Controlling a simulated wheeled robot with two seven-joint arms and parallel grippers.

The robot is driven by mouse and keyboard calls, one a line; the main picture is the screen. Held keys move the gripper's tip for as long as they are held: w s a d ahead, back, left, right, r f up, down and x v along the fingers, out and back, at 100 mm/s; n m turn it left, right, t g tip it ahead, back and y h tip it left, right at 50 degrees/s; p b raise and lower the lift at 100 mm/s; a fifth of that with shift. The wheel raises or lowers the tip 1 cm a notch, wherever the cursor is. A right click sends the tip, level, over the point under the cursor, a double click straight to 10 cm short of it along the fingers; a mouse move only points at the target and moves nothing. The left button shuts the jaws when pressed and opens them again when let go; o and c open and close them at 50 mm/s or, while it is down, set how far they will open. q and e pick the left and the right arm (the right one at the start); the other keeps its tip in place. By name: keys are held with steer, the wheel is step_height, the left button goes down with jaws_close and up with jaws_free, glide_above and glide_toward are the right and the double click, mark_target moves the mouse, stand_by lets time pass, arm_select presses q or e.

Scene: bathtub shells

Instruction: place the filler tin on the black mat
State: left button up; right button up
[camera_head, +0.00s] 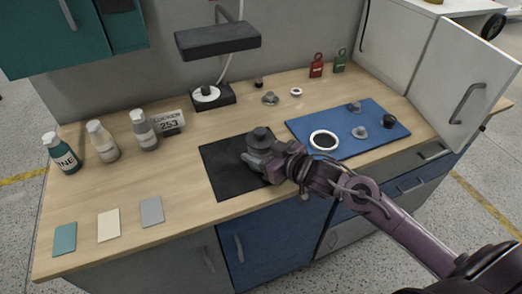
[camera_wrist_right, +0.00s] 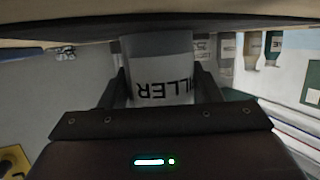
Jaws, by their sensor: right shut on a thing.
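The filler tin (camera_head: 260,137) is a grey can with a dark top, standing roughly upright over the black mat (camera_head: 222,172) near its right side. In the right wrist view, which is upside down, the tin (camera_wrist_right: 160,72) shows its "FILLER" lettering between the two fingers. Its base is at or very near the dark surface; I cannot tell if it touches. My right gripper (camera_head: 257,157) is shut on the tin from the front right and hides part of it. My left gripper is not in view.
A blue mat (camera_head: 370,148) with a white ring (camera_head: 323,140) and small parts lies to the right. Several bottles (camera_head: 143,130) stand at the left, behind colour cards (camera_head: 108,225). A lamp (camera_head: 217,40) overhangs the back. An open cabinet door (camera_head: 465,85) is at the right.

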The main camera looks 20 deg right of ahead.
steer(key=o, duration=1.3)
steer(key=v, duration=1.2)
steer(key=shift+r, duration=0.15)
